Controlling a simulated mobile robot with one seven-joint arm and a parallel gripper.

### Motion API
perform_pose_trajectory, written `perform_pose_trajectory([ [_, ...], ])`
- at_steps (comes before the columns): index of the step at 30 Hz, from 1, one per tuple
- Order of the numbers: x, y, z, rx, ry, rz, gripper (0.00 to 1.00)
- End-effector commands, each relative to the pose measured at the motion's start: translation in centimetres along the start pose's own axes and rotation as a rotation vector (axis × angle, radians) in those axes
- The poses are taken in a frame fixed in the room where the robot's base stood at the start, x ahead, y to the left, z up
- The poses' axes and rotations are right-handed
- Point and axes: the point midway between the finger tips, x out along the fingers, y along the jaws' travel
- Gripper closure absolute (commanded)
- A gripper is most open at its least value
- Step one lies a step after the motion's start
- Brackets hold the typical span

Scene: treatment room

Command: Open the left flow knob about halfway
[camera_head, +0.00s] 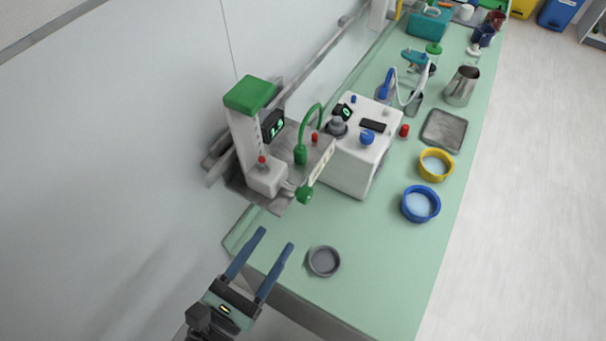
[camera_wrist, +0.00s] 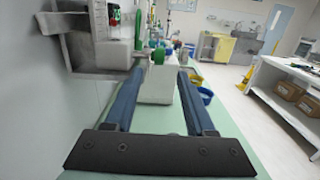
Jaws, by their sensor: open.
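A green flow knob (camera_head: 304,194) sticks out from the front lower edge of the wall-mounted flow unit (camera_head: 244,135), which has a green cap and a small lit display. In the wrist view the green knob (camera_wrist: 158,56) lies just beyond and between my fingertips. A blue knob (camera_head: 367,137) sits on the white box to the right. My gripper (camera_head: 276,238) is open and empty, in front of the flow unit and below the green knob in the head view. Its two blue fingers (camera_wrist: 160,70) point toward the unit. No gap-closing contact with the knob shows.
The white box (camera_head: 350,165) stands on the green counter (camera_head: 380,260) right of the unit. A grey dish (camera_head: 324,261) lies near my fingers. Blue (camera_head: 421,204) and yellow (camera_head: 436,164) bowls stand farther right. The wall (camera_head: 120,180) is close on the left.

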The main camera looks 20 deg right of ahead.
Motion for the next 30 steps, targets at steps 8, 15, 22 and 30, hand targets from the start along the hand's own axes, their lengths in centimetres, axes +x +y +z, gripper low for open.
perform_pose_trajectory([
  [8,1.5,0.0,0.5,-0.001,0.032,-0.002,0.45],
  [15,6.3,0.0,0.5,-0.002,0.031,-0.004,0.45],
  [22,10.7,0.0,0.2,0.000,0.032,-0.002,0.45],
  [30,12.9,0.1,-0.1,0.000,0.031,0.001,0.45],
])
